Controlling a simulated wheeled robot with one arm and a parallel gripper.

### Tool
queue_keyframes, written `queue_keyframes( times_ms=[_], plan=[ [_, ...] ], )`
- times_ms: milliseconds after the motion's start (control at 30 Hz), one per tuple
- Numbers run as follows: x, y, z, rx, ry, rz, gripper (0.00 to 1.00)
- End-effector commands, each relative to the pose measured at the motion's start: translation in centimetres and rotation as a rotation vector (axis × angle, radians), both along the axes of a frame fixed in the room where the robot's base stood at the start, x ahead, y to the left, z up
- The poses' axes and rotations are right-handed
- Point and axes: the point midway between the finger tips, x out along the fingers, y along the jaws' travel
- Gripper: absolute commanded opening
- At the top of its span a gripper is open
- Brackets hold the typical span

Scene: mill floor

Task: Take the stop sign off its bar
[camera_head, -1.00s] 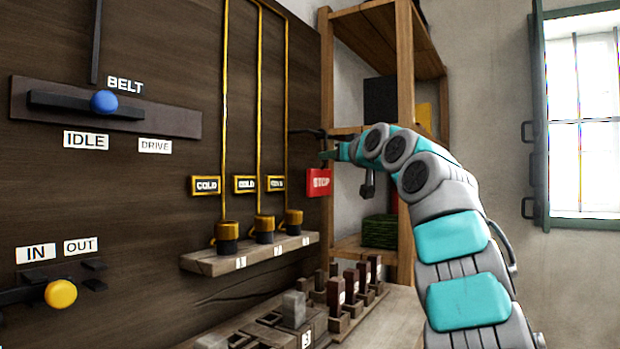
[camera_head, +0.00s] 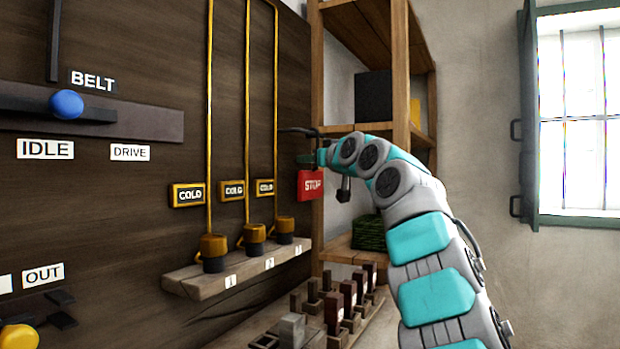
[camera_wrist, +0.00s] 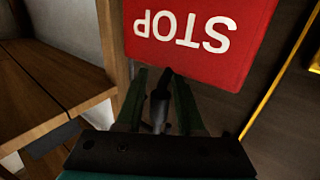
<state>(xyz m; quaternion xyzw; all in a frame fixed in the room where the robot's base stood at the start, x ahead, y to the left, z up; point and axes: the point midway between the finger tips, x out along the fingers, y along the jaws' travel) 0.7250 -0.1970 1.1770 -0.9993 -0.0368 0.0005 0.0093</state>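The red stop sign (camera_head: 311,186) hangs below the dark bar (camera_head: 297,130), which juts from the right end of the wooden panel. In the wrist view the sign (camera_wrist: 200,40) shows upside down, large and close, just beyond my fingertips. My gripper (camera_head: 318,157) is at the sign's upper side, just under the bar. In the wrist view my gripper's two green fingers (camera_wrist: 162,76) stand apart, with a narrow dark piece between them. A gap shows beside that piece, so the fingers do not look closed on it. The sign's hanger is hard to make out.
A wooden shelf (camera_head: 400,70) stands close behind my gripper and shows at the left of the wrist view (camera_wrist: 45,75). A ledge (camera_head: 240,270) with several gold-and-black cups is at left. A rack of dark blocks (camera_head: 340,305) lies below. A barred window is at right.

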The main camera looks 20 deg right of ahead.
Motion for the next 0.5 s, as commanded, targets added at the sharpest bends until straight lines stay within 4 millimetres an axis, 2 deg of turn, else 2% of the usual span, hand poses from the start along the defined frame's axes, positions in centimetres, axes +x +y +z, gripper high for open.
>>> queue_keyframes(
  times_ms=[33, 333, 500],
  plan=[
    [0.01, 0.01, -0.02, 0.000, 0.000, 0.000, 0.36],
    [0.01, 0.01, -0.01, 0.000, 0.000, 0.000, 0.02],
    [0.01, 0.01, -0.01, 0.000, 0.000, 0.000, 0.00]
  ],
)
